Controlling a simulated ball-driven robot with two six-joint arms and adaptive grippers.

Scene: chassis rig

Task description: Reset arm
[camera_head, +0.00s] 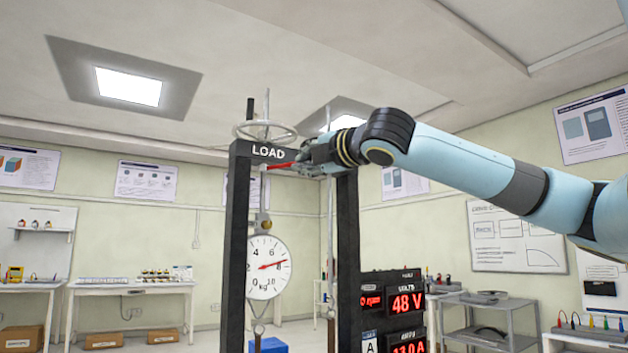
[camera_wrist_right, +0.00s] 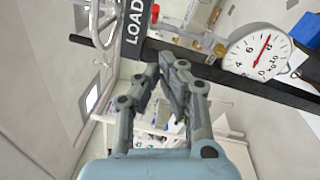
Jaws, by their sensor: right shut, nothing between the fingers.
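My right arm reaches in from the right in the head view. Its gripper (camera_head: 306,160) is at the top of the dark load frame, beside the crossbar marked LOAD (camera_head: 268,152). In the right wrist view the two fingers of the gripper (camera_wrist_right: 170,62) are closed together with nothing between them. The tips point toward the dark bar of the frame; whether they touch it I cannot tell. A thin red piece (camera_head: 281,167) shows just left of the gripper. My left gripper is not in view.
A round dial scale (camera_head: 267,267) hangs inside the frame, its red needle near 8. A handwheel (camera_head: 265,131) sits on top. A red-digit display (camera_head: 404,303) stands to the right of the frame. Benches line the walls. Open air surrounds my forearm.

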